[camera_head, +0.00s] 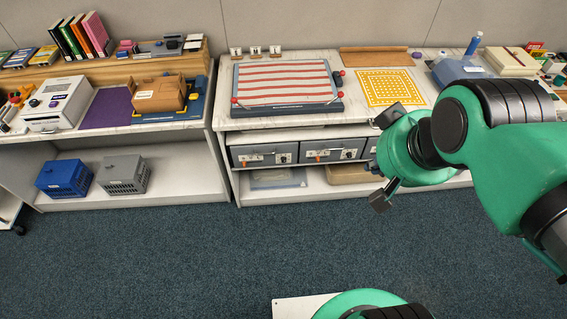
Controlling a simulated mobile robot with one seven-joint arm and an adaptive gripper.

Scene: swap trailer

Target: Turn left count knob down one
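Under the middle counter, a row of grey units with pale front panels hangs above the lower shelf. The left unit (265,154) carries an orange lever (243,160) and a small dark knob (283,158). The unit beside it (333,150) has a similar orange lever and knob. The knob settings and any count marks are too small to read. I cannot tell for sure which knob is the left count knob. My gripper (384,158) is open and empty, right of these units in the picture, with its two dark fingers wide apart. It partly hides a third unit.
A striped board (283,82) with red-ended handles and a yellow patterned mat (390,87) lie on the counter above. A grey-white device (57,103) stands on the left counter. Blue (64,178) and grey (123,174) crates sit below. The carpet (190,255) in front is clear.

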